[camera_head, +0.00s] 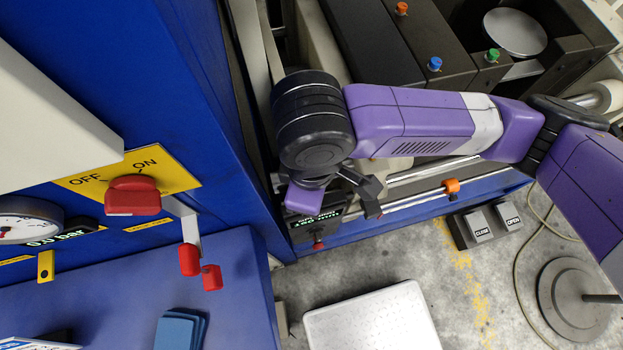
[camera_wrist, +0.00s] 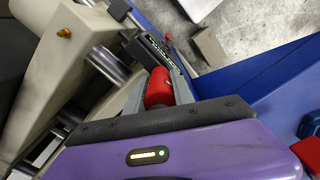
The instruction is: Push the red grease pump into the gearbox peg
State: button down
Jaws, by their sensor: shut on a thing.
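The red grease pump, a red cylinder, shows in the wrist view (camera_wrist: 158,88) between the two grey fingers of my gripper (camera_wrist: 158,72). My gripper is shut on it. In the head view my gripper (camera_head: 352,203) hangs beside the blue frame near a small dark display, and I cannot make out the pump there. I cannot clearly identify the gearbox peg. A metal cylinder on the beige machine (camera_wrist: 105,62) lies left of the gripper in the wrist view, apart from the pump.
A blue cabinet with a red switch (camera_head: 133,197) and red levers (camera_head: 190,259) stands left. A dark display (camera_head: 318,217) sits close to my gripper. An orange clip (camera_head: 451,186) is on the rail. A pale plate (camera_head: 372,320) and a CLOSE/OPEN box (camera_head: 484,226) are on the floor.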

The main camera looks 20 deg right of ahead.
jog(key=shift+f, duration=0.1)
dwell(0.4)
jog(key=c, duration=1)
grip_release()
notch_tip(320, 180, up, 8)
jog(key=shift+f, duration=0.1)
